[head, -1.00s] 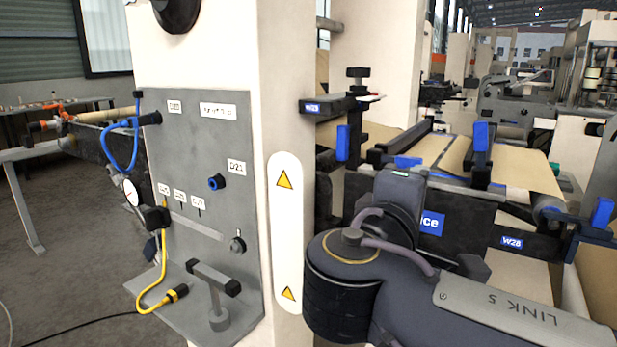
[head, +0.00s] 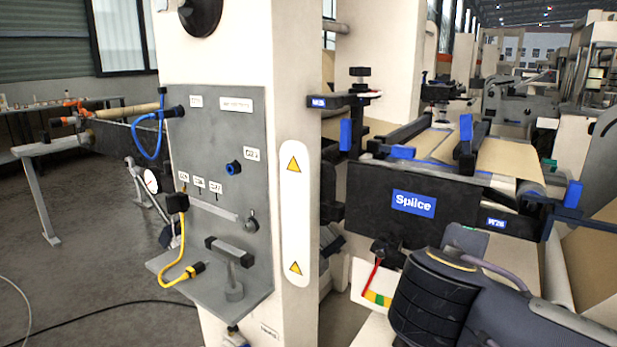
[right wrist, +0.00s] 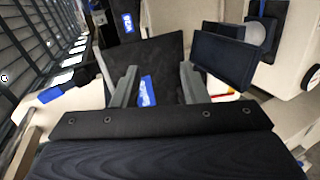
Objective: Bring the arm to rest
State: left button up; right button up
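My right arm (head: 455,300) shows at the lower right of the head view, in front of the splice machine. A dark panel with a blue label (right wrist: 147,91) shows behind the fingers. My left arm and left gripper are in neither view.
The dark splice table front with a blue "Splice" label (head: 414,204) stands beyond my arm. A cream column (head: 293,120) with a grey instrument panel (head: 225,130) stands left of it. A bench (head: 40,180) stands far left. Open floor (head: 75,270) lies at the lower left.

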jog(key=s+d+f+m+g+y, duration=0.25)
jog(key=s+f, duration=0.25)
jog(key=f, duration=0.3)
jog(key=s+d+f+m+g+y, duration=0.25)
jog(key=s+f, duration=0.25)
jog(key=f, duration=0.3)
jog(key=s+a+f+m+y, duration=0.7)
jog(key=s, duration=0.1)
notch_tip(320, 180, up, 23)
jog(key=p, duration=2.2)
jog(key=shift+d+f+p, duration=0.15)
jog(key=shift+d+p, duration=0.05)
jog(key=shift+p, duration=0.2)
